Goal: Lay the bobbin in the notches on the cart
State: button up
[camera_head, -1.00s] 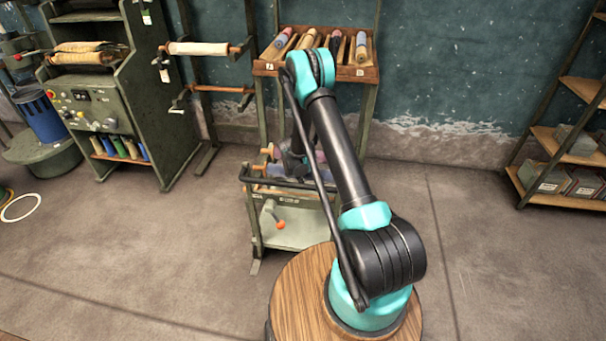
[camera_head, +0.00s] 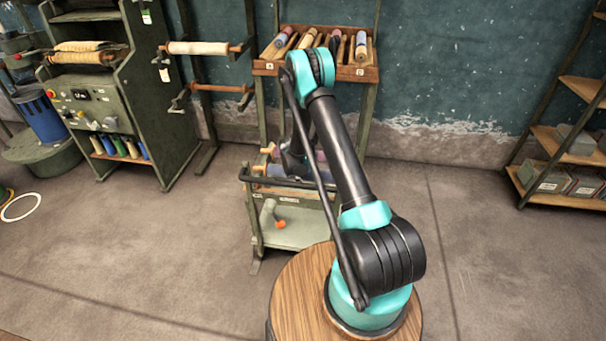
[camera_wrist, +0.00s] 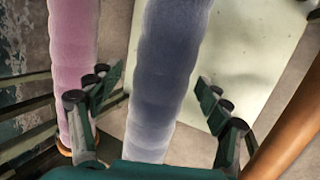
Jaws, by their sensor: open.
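In the wrist view, a long blue-grey bobbin (camera_wrist: 168,65) lies between the spread fingers of my gripper (camera_wrist: 156,90). One finger is on each side, with visible gaps, and nothing is gripped. A pink bobbin (camera_wrist: 75,60) lies alongside on the left, outside the left finger. In the head view, the green cart (camera_head: 259,218) stands behind my round wooden base top. Bobbins show in part on its top, including a bluish one (camera_head: 272,170). My arm covers much of the cart top and my fingers there. I cannot make out the notches.
A wooden rack (camera_head: 371,73) with several bobbins stands against the wall behind the cart. A green machine (camera_head: 107,95) and a winding stand (camera_head: 205,88) are at left. Shelves (camera_head: 550,140) stand at right. The floor right of my arm is clear. A brown rod-like part (camera_wrist: 295,125) is close to my right finger.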

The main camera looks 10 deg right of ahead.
jog(key=v, duration=1.1)
jog(key=shift+r, duration=0.35)
jog(key=shift+s+a, duration=0.1)
jog(key=shift+s, duration=0.05)
jog(key=s+d+r+m+y, duration=0.1)
jog(key=s+d+r+m, duration=0.2)
jog(key=s+r, duration=0.5)
jog(key=s+d+r+m+y, duration=0.1)
jog(key=s+d+r+m, duration=0.25)
jog(key=s+r, duration=0.45)
jog(key=s+r+m+y, duration=0.1)
jog(key=s+r+m, duration=0.2)
jog(key=s, duration=1.8)
jog(key=m, duration=0.4)
jog(key=shift+d, duration=0.4)
